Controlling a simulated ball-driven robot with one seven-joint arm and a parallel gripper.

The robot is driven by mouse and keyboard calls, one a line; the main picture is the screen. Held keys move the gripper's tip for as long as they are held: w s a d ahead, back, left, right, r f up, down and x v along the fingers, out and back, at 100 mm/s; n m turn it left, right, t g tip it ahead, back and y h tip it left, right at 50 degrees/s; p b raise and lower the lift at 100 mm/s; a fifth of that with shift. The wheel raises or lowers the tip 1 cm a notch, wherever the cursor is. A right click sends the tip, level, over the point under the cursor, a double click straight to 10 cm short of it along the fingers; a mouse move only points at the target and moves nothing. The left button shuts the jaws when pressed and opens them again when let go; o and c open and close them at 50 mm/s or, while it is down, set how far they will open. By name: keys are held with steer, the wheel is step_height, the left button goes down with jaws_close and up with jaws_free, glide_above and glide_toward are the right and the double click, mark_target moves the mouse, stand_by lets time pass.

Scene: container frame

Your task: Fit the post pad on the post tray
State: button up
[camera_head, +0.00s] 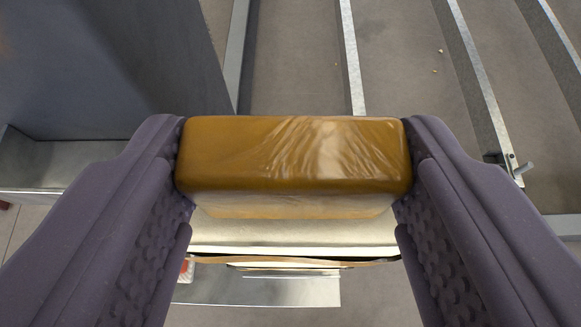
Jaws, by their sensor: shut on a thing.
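A brown, glossy, wrinkled block, which I take for the post pad (292,152), lies level across the middle of the view. My gripper (295,165) is shut on it, with a purple ribbed finger against each short end. A grey metal ledge with a raised rim, possibly the post tray (50,165), is at the left, at the foot of a large dark grey upright face (90,60). The pad is apart from that ledge in the picture, to its right. The left finger covers part of the ledge's right side.
Several metal rails (352,60) run over the grey-brown floor (295,60) ahead. A bolt or latch (515,165) sticks out at the right. A pale surface (290,235) and a light metal strip (260,290) show below the pad; I cannot tell what they belong to.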

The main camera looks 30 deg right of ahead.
mark_target(293, 256)
steer(key=shift+f+b, duration=0.4)
steer(key=shift+f, duration=0.65)
steer(key=shift+f+b, duration=1)
steer(key=shift+f, duration=0.05)
steer(key=shift+f+b, duration=1.25)
steer(key=shift+f, duration=0.1)
steer(key=o, duration=1.5)
steer(key=shift+r, duration=0.1)
steer(key=shift+c, duration=0.2)
